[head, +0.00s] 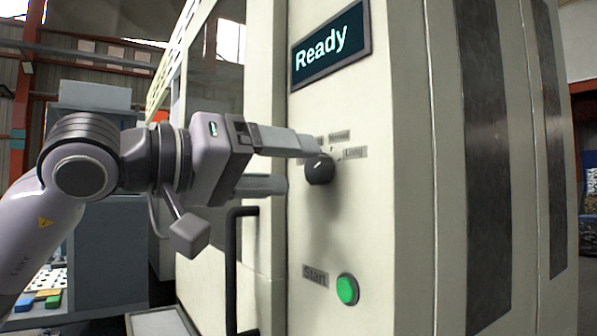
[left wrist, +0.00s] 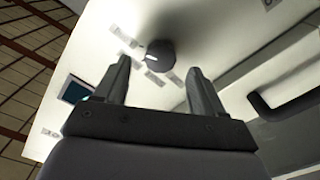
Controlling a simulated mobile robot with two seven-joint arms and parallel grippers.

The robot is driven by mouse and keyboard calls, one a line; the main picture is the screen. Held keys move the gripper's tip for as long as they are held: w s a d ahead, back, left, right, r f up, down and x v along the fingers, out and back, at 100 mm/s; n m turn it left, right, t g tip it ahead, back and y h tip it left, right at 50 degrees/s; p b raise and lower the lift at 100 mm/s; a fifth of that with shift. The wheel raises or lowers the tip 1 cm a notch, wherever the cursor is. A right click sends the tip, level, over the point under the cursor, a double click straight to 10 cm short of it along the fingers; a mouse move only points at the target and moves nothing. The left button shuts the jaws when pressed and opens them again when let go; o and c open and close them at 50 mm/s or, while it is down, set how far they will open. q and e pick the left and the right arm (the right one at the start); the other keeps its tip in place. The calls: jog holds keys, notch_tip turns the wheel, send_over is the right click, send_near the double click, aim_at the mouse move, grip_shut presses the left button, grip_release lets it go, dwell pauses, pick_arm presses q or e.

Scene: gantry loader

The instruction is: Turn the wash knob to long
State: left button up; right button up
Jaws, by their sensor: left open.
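The wash knob (head: 319,169) is a dark round knob with a small white mark, on the cream front panel of the machine. The "Long" label (head: 355,153) is to its upper right, and other labels sit above it, one partly hidden by a finger. I cannot tell surely which label the mark points to. My left gripper (head: 304,165) is open in front of the knob, its upper finger overlapping the labels in the head view. In the left wrist view the knob (left wrist: 161,53) shows beyond and between the open fingers (left wrist: 158,68), not gripped. My right gripper is not in view.
A "Ready" display (head: 332,46) is above the knob. A green start button (head: 347,289) is below it beside a "Start" label (head: 315,275). A dark vertical handle (head: 232,270) stands out from the panel left of and below the knob.

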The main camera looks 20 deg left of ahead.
pick_arm(q)
jog(key=v, duration=0.4)
jog(key=shift+s+a+b, duration=0.1)
jog(key=shift+b, duration=0.2)
